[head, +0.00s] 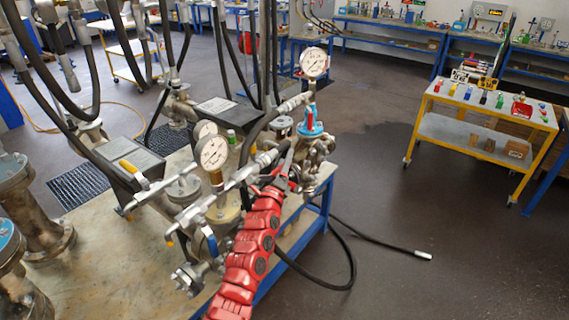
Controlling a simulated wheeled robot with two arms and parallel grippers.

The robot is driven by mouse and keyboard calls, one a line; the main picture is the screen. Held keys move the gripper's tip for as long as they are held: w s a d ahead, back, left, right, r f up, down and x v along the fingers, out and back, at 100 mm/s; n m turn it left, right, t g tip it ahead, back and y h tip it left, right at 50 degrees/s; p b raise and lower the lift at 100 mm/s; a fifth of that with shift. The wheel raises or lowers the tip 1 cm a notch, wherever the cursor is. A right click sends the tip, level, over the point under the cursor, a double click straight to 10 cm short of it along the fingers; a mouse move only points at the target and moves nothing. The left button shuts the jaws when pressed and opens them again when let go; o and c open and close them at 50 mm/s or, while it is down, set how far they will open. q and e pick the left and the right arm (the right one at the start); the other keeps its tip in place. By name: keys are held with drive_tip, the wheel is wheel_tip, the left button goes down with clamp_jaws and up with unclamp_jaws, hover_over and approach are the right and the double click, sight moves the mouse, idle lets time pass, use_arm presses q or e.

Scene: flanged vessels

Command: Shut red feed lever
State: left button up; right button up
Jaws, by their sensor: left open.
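A short red lever (309,117) stands upright at a blue collar (310,129) on top of a flanged metal vessel (315,150), at the right end of the bench. My red left arm rises from the bottom of the head view. My left gripper (289,163) is open beside this vessel, below and left of the red lever. I see a gap between it and the lever. The fingertips are small and partly lost against the metal fittings. My right gripper is not in view.
Pressure gauges (214,153) and hoses crowd the bench (95,265) left of my arm. A black hose lies on the floor.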

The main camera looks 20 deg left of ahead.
use_arm(q)
clamp_jaws()
drive_tip(key=shift+f, duration=0.1)
idle(1.2)
